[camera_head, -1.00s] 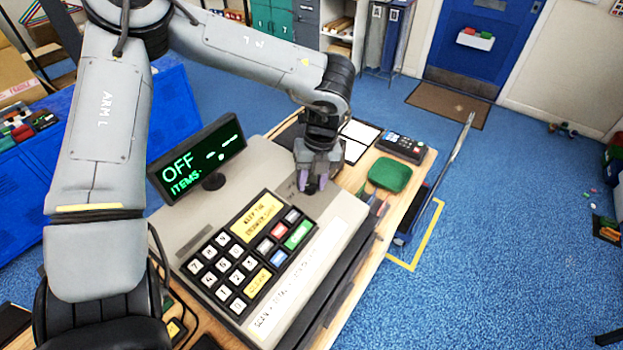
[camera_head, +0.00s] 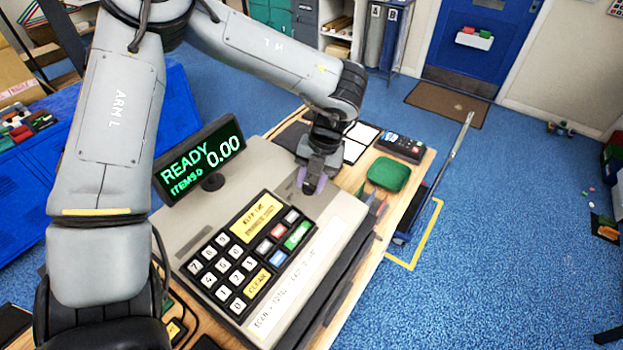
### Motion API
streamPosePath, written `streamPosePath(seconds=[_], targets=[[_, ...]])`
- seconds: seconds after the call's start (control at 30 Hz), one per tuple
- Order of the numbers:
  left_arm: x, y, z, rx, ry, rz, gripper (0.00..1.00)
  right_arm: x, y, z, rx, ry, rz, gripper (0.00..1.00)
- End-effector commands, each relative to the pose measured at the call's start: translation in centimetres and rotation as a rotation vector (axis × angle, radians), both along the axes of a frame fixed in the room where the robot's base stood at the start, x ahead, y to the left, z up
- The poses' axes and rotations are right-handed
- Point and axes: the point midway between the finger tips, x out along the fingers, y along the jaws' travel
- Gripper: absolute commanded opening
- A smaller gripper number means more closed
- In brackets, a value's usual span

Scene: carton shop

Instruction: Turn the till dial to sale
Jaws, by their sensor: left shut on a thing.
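The till (camera_head: 335,215) is a beige machine on a wooden counter, with a keypad of white, yellow, red, blue and green keys. Its display (camera_head: 199,158) reads "READY 0.00" and "ITEMS 0" in green. My left gripper (camera_head: 311,187) points down at the till's top right part, shut on the dial. The dial is hidden by the fingers, so its pointer and marks cannot be read. My right gripper is not in view.
Blue floor is open to the right.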

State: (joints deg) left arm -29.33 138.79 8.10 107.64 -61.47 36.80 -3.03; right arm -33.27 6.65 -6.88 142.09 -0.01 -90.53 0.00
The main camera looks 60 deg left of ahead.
Motion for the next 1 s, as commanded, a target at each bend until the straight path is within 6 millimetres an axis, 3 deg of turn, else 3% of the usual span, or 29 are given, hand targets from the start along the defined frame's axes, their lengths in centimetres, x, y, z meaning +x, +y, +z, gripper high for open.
streamPosePath(seconds=[0.2,0.23,0.4,0.77,1.0], targets=[[0.0,0.0,0.1,0.000,0.001,0.001,0.08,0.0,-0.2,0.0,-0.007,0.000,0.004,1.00],[0.0,0.0,0.1,0.000,0.001,0.001,0.40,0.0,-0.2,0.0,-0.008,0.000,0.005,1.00],[0.0,0.0,0.1,0.000,-0.001,0.001,0.64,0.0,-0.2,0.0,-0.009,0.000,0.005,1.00],[0.1,0.0,0.4,0.000,-0.001,0.001,0.64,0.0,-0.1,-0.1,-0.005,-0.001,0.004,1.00],[0.8,-0.2,3.2,0.003,-0.005,0.001,0.64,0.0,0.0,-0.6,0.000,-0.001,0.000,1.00]])
